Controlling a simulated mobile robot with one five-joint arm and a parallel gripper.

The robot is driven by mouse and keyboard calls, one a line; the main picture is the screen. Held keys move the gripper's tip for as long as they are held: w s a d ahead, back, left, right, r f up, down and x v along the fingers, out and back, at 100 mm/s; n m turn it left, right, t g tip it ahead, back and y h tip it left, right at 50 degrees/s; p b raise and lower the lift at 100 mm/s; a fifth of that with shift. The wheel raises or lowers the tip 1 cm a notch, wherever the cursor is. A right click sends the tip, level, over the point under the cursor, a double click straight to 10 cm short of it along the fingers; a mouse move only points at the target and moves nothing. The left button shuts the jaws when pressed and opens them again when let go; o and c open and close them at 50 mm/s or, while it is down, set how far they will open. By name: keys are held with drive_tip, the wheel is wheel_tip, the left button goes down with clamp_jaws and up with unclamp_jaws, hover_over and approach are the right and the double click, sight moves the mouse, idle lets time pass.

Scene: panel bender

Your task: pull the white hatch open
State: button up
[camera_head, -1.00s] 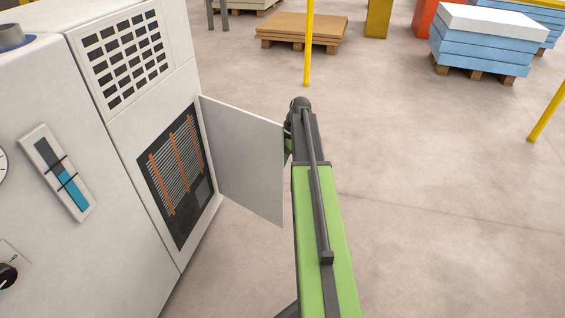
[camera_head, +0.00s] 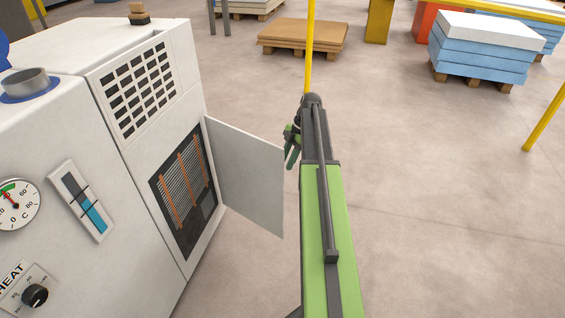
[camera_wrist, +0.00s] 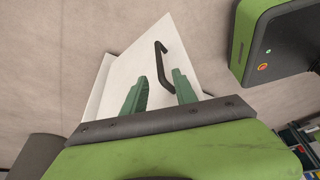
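The white hatch (camera_head: 244,177) stands swung wide open from the machine's side in the head view. The opening (camera_head: 186,190) behind it shows dark fins with orange strips. In the wrist view the white hatch (camera_wrist: 125,75) carries a dark bar handle (camera_wrist: 161,65). My gripper (camera_head: 291,145) is beside the hatch's free edge in the head view.
The white machine (camera_head: 150,180) with a vent grille, gauge and knob fills the left. A yellow post (camera_head: 309,45) stands behind my arm. Pallets with brown sheets (camera_head: 303,37) and blue blocks (camera_head: 482,50) are farther back.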

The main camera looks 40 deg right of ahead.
drive_tip(key=p+v, duration=0.4)
drive_tip(key=v, duration=0.2)
drive_tip(key=shift+d+r, duration=0.2)
drive_tip(key=shift+r, duration=0.15)
